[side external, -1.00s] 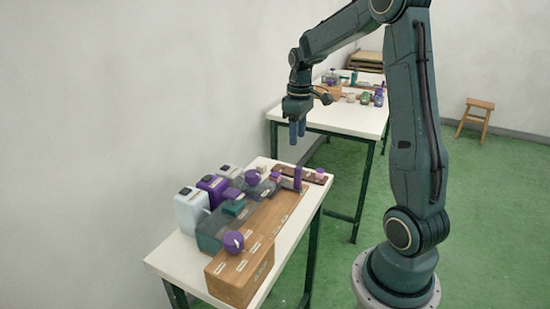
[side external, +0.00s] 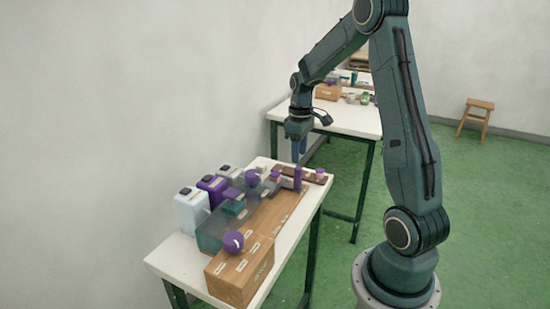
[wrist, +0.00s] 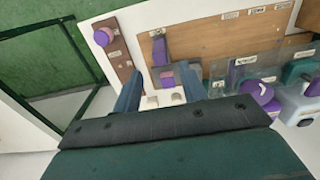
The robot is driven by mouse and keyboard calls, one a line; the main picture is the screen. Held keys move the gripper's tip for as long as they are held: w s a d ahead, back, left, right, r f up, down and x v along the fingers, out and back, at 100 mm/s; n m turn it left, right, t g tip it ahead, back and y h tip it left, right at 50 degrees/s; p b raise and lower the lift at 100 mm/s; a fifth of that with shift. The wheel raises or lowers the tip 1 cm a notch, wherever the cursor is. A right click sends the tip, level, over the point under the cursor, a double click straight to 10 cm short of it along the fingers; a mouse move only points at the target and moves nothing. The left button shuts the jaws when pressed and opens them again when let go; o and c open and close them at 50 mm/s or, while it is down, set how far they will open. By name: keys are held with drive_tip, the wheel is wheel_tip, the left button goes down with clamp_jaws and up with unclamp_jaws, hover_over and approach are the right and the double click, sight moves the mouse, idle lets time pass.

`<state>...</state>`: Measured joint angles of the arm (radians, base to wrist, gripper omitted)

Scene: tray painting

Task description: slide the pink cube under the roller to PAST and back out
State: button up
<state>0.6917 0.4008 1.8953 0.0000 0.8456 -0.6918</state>
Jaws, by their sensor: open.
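A purple cylinder (side external: 298,177) stands there, probably the roller; a purple bar-like piece (wrist: 160,50) shows beyond my fingers in the wrist view. My gripper (side external: 299,158) is open and empty, pointing down just above that end. The wrist view shows its two blue fingers (wrist: 161,75) apart. Any PAST label is too small to read.
A dark strip (wrist: 121,62) with a round purple-pink piece (wrist: 102,36) lies alongside. A wooden board (side external: 275,217) runs to a wooden box (side external: 235,275).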

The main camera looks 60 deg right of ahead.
sight(298, 168)
wheel_tip(298, 168, down, 8)
drive_tip(key=shift+f, duration=0.25)
idle(0.4)
clamp_jaws()
